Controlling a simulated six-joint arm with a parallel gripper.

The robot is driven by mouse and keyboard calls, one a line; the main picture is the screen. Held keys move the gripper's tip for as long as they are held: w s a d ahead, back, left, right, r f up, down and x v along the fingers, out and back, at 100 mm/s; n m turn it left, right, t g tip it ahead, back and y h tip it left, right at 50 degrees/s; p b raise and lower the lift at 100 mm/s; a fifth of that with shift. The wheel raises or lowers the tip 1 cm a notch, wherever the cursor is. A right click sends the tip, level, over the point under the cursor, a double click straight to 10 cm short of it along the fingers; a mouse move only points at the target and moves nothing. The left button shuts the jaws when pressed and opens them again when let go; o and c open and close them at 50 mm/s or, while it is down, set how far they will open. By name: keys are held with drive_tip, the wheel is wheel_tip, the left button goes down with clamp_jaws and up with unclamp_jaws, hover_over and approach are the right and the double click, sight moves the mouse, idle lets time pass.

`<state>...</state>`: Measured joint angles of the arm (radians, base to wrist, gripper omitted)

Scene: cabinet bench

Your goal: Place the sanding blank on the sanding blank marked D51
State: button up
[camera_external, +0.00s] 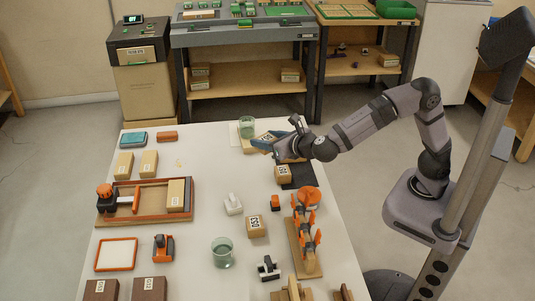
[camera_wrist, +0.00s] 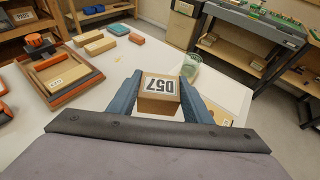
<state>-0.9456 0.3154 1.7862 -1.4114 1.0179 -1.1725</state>
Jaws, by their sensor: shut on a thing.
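My gripper (camera_external: 272,146) is shut on a wooden sanding blank (camera_wrist: 158,98), held between the two blue fingers in the wrist view. Its label appears to read D57. In the external view the held blank is mostly hidden by the fingers, over the far right part of the table. A wooden block (camera_external: 283,174) stands just below my gripper in the picture, by a dark mat. Another labelled block (camera_external: 255,226) stands mid-table, apart from my gripper. Both labels are small and turned; I cannot tell for certain which reads D51.
A glass (camera_external: 246,127) stands close beside my gripper at the far edge. An orange clamp rack (camera_external: 305,240) stands at the right, a second glass (camera_external: 222,252) nearer the front. A wooden tray (camera_external: 147,215) lies left. The table's middle left is fairly clear.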

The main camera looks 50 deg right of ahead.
drive_tip(key=m+h, duration=0.2)
hover_over(283, 170)
wheel_tip(283, 170, down, 2)
drive_tip(key=shift+g, duration=0.4)
drive_tip(key=shift+f+b, duration=0.55)
drive_tip(key=shift+f, duration=4.45)
drive_tip(key=shift+f, duration=0.2)
drive_tip(key=o, duration=1.1)
drive_tip(key=shift+r, duration=0.15)
